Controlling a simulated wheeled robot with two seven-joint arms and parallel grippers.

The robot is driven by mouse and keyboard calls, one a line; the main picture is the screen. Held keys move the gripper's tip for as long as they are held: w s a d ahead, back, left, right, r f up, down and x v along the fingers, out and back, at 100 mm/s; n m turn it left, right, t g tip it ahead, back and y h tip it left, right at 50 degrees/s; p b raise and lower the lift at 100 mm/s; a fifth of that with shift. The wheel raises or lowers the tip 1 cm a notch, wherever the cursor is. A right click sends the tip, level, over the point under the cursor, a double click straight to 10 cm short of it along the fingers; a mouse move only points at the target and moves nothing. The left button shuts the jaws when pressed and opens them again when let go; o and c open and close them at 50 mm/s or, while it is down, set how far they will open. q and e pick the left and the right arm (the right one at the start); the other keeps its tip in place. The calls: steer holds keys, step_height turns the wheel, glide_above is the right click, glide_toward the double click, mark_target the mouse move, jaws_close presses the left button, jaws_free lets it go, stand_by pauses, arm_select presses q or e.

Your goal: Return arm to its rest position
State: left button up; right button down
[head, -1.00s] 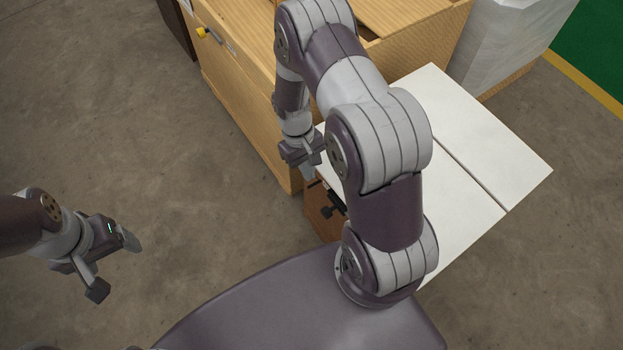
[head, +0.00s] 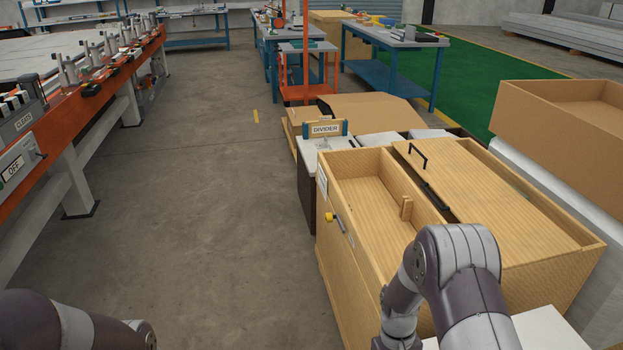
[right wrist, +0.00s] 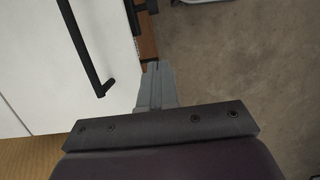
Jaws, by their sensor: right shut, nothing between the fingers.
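My right arm (head: 455,265) rises at the bottom right of the head view, bent in front of the wooden bin; its gripper is below the picture's edge there. In the right wrist view my right gripper (right wrist: 155,82) is shut and empty, its fingertips together beside the edge of a white surface (right wrist: 105,35). My left arm (head: 65,325) shows only as a dark link at the bottom left of the head view; its gripper is out of view.
A wooden bin (head: 325,235) with open compartments stands close to my right arm. A white-topped stand (head: 545,328) is below it. An orange-framed panel jig (head: 105,85) runs along the left. The floor (head: 220,190) between is clear. A black bar handle (right wrist: 85,50) shows near the right gripper.

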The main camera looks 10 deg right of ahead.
steer(key=s+a+r+t, duration=0.2)
steer(key=s+r, duration=0.2)
steer(key=r, duration=0.3)
steer(key=s+a+r+t, duration=0.2)
steer(key=s+a+r, duration=0.15)
steer(key=r, duration=0.35)
step_height(320, 180, up, 16)
steer(key=p, duration=1.4)
steer(key=shift+d+p, duration=0.15)
steer(key=shift+p, duration=0.25)
steer(key=shift+w, duration=0.1)
